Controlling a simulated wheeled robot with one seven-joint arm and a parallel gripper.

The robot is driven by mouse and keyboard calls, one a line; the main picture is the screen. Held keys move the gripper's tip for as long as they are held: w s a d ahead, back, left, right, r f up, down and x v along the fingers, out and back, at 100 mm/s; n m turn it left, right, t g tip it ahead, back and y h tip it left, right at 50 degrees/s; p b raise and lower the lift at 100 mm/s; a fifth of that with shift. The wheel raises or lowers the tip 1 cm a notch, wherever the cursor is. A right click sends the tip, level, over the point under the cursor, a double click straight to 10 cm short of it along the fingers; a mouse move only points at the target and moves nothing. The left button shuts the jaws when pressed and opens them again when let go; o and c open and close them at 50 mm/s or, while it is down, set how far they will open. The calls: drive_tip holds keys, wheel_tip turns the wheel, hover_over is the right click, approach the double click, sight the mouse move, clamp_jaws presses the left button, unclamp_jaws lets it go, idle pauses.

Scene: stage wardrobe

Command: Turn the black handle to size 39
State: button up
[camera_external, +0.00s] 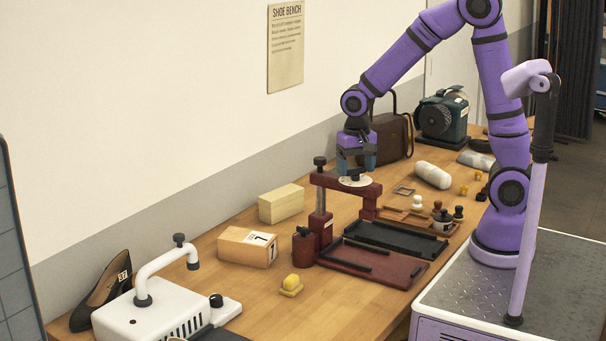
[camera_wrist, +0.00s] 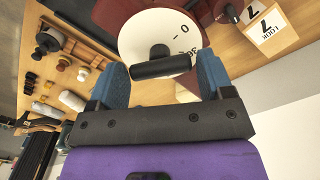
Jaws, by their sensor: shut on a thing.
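The black handle (camera_wrist: 165,67) is a short dark bar on a round white dial (camera_wrist: 140,30) in the wrist view. Marks show near the dial's right edge, a "0" and a partly hidden number; I cannot read the set size for sure. The dial (camera_external: 347,182) lies on top of the dark red press frame (camera_external: 328,181) in the external view. My gripper (camera_wrist: 162,62) is over the dial, its blue fingers at the two ends of the handle, shut on it. In the external view my gripper (camera_external: 357,163) points straight down and hides the handle.
A wooden box with a number card (camera_external: 245,247) and a plain wooden block (camera_external: 281,203) stand left of the press. A black tray (camera_external: 395,238) lies in front. Stamps (camera_external: 443,222) and a white roll (camera_external: 433,175) are at right. A white machine (camera_external: 165,305) stands at front left.

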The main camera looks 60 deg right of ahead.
drive_tip(key=m, duration=0.5)
drive_tip(key=shift+m, duration=0.4)
idle(0.4)
drive_tip(key=o, duration=0.9)
wheel_tip(320, 180, up, 11)
drive_tip(key=shift+f, duration=0.1)
